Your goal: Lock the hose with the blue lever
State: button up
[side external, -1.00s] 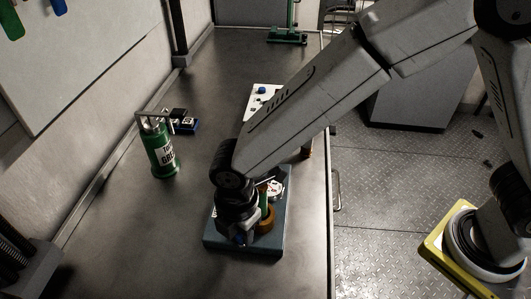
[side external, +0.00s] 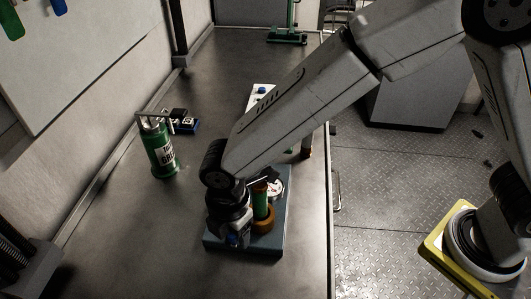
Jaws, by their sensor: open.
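My gripper (side external: 233,238) points down over the left front part of a blue-grey base block (side external: 274,250) on the bench. A small blue part (side external: 233,240), possibly the blue lever, shows at the gripper's lower end; whether the fingers touch it cannot be told. A green cylinder (side external: 260,203) with a brown-orange ring (side external: 264,222) at its foot stands upright on the block, just right of my gripper. A round white gauge-like disc (side external: 276,188) sits behind it. My wrist hides the left part of the block, and no hose can be made out.
A white panel with a blue knob (side external: 262,91) is partly behind my arm.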

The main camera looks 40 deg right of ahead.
jog(key=shift+r, duration=0.2)
jog(key=shift+r, duration=3.8)
